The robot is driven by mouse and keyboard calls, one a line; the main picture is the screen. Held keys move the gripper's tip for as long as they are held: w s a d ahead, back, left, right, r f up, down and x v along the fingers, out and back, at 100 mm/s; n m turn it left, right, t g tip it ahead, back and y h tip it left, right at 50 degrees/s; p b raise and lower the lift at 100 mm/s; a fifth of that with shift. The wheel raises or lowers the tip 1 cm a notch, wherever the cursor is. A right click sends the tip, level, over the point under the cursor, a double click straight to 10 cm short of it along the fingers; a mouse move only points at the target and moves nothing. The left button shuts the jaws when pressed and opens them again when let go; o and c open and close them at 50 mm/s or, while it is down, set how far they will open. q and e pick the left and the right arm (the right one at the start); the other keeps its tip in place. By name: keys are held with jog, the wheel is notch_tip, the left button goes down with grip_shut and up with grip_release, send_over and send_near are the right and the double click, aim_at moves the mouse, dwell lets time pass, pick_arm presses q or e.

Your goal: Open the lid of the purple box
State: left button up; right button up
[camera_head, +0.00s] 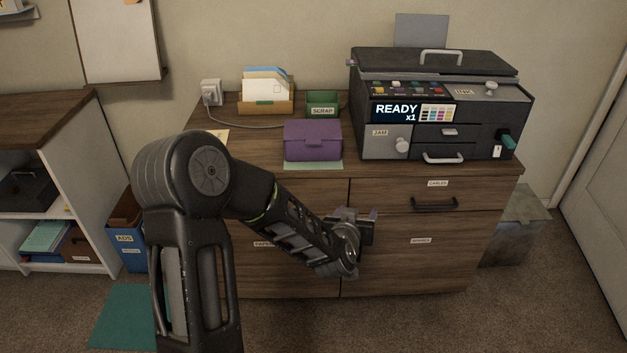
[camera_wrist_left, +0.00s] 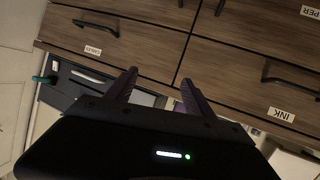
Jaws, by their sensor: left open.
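The purple box (camera_head: 313,140) sits near the front edge of the wooden cabinet top, left of the printer, on a pale green sheet (camera_head: 330,167). Its lid appears closed. My left gripper (camera_head: 359,214) is in front of the cabinet's drawer fronts, below and to the right of the box and apart from it. In the left wrist view the two fingers of this gripper (camera_wrist_left: 158,82) stand apart with nothing between them. My right gripper is in neither view.
A black and grey printer (camera_head: 445,105) stands right of the box. Behind the box are a letter holder (camera_head: 266,105) and a green scrap tray (camera_head: 322,105). Drawer handles (camera_head: 435,204) jut from the cabinet front near my left gripper. A shelf (camera_head: 50,180) stands at left.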

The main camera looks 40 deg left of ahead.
pick_arm(q)
jog(key=a+r+n+t+y+b, duration=0.1)
jog(key=a+r+y+b, duration=0.15)
jog(key=a, duration=0.35)
jog(key=n+y+b, duration=0.1)
jog(key=y+b, duration=0.2)
jog(key=y, duration=0.1)
send_near(313, 144)
jog(key=shift+w+a+f+t+p, duration=0.15)
jog(key=shift+w+f+t+p, duration=0.05)
jog(key=shift+w+t+p, duration=0.1)
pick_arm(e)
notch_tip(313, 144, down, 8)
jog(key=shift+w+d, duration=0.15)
pick_arm(q)
jog(key=b+x, duration=0.1)
jog(key=x, duration=0.6)
jog(key=shift+w+a, duration=0.3)
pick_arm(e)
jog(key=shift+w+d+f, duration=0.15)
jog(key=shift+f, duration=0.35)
pick_arm(q)
grip_shut()
